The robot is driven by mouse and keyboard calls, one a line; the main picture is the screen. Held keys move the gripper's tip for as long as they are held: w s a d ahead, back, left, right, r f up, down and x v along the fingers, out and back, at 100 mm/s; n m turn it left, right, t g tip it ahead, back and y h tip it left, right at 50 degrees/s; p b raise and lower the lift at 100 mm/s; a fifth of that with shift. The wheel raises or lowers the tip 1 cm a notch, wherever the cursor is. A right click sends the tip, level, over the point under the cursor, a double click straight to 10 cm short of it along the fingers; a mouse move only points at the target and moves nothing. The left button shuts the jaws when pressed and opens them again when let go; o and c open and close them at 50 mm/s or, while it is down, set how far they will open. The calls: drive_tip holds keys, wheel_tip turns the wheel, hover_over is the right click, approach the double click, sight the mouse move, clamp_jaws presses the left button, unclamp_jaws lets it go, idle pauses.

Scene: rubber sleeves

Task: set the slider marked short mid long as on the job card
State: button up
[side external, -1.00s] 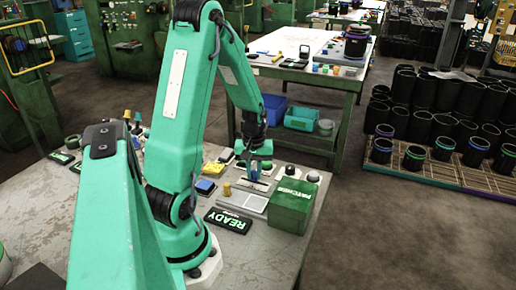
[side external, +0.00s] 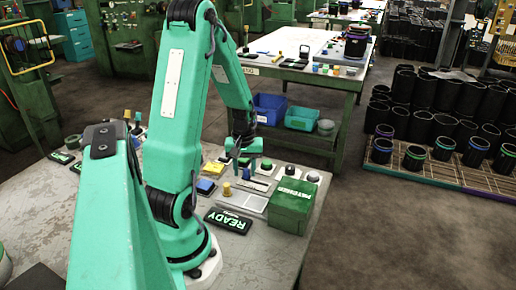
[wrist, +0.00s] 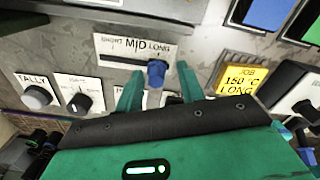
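The slider plate (wrist: 120,44) marked SHORT, MID, LONG lies ahead of my gripper in the wrist view. Its blue knob (wrist: 156,74) is at the right part of the slot, under the word LONG. My gripper (wrist: 161,69) is open, with one finger on each side of the knob and a visible gap to each. The yellow job card (wrist: 241,80) to the right reads JOB, 150 °C, LONG. In the side view my gripper (side external: 245,166) is low over the panel; the knob is hard to make out there.
A TALLY button (wrist: 38,97) and a black dial (wrist: 79,102) sit left of the slider. A lit READY sign (side external: 228,220) and a green box (side external: 292,205) stand close by on the bench. A second table (side external: 300,70) is behind.

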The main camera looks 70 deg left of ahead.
sight(246, 170)
drive_tip(key=shift+r, duration=3.9)
drive_tip(key=shift+d, duration=0.1)
drive_tip(key=shift+w+d+r, duration=0.15)
drive_tip(key=shift+d+r, duration=0.05)
drive_tip(key=shift+r, duration=0.05)
drive_tip(key=w+d+r+m+t+y, duration=0.1)
drive_tip(key=w+d+r+m+t, duration=0.2)
drive_tip(key=d+r+m, duration=0.7)
drive_tip(key=s+d+r+m+t, duration=0.1)
drive_tip(key=s+d+r, duration=0.1)
drive_tip(key=d, duration=0.5)
drive_tip(key=s+d+r+m+t+h, duration=0.1)
drive_tip(key=s+d+r+m, duration=0.1)
drive_tip(key=d, duration=0.5)
drive_tip(key=shift+s+d+r+m+t, duration=0.15)
drive_tip(key=shift+s+d+m+t, duration=0.15)
drive_tip(key=shift+s, duration=0.1)
